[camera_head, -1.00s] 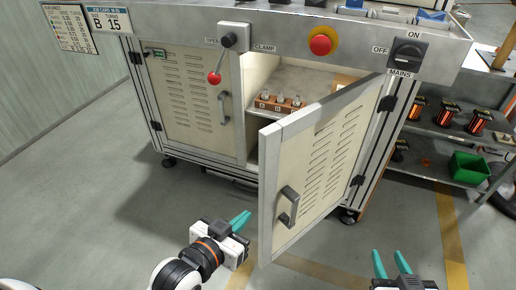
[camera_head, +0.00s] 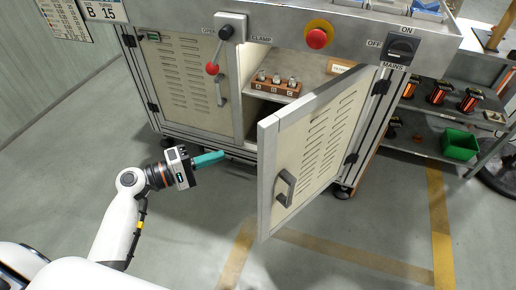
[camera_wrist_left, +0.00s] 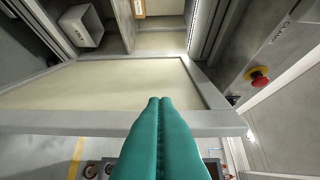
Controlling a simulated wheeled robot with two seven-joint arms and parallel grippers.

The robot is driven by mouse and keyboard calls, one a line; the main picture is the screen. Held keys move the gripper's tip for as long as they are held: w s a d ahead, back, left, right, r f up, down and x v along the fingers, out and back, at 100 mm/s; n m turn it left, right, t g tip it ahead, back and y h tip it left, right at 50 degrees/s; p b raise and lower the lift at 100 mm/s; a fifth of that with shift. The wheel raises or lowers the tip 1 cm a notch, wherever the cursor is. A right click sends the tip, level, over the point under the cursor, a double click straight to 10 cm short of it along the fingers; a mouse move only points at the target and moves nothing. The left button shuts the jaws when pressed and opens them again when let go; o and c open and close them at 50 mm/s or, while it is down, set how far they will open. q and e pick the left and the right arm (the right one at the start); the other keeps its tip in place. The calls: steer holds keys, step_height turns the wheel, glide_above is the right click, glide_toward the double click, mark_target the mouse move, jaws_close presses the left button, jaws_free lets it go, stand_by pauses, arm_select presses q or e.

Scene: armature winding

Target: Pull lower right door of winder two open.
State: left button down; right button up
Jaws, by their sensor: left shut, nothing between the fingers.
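The lower right door (camera_head: 318,150) of the winder cabinet stands swung well out, its grey handle (camera_head: 284,188) on the vented outer face. My left gripper (camera_head: 222,155) is shut and empty, to the left of the door's free edge, in front of the cabinet's lower part. In the left wrist view its teal fingers (camera_wrist_left: 160,102) are together, in front of a beige panel with a grey frame (camera_wrist_left: 110,88), which looks like the door's inner face. Whether the fingers touch the door I cannot tell. My right gripper is out of view.
The left door (camera_head: 185,85) is closed, with a lever and red knob (camera_head: 212,68) above. Inside the open cabinet a small brown block with metal parts (camera_head: 275,86) sits on a shelf. A shelf with coils and a green bin (camera_head: 459,144) stands at right. Floor in front is clear.

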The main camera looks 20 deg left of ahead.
mark_target(259, 151)
arm_select(q)
steer(key=shift+w+d+r+p, duration=0.15)
steer(key=shift+w+d, duration=0.7)
steer(key=shift+d, duration=0.85)
steer(key=shift+w+d+p, duration=0.1)
steer(key=shift+w+d, duration=0.8)
steer(key=shift+d, duration=0.75)
steer(key=shift+w+d+r+p, duration=0.15)
steer(key=shift+w+d, duration=0.7)
steer(key=shift+d, duration=0.85)
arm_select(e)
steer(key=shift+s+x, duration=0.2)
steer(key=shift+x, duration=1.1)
arm_select(q)
steer(key=shift+t, duration=0.3)
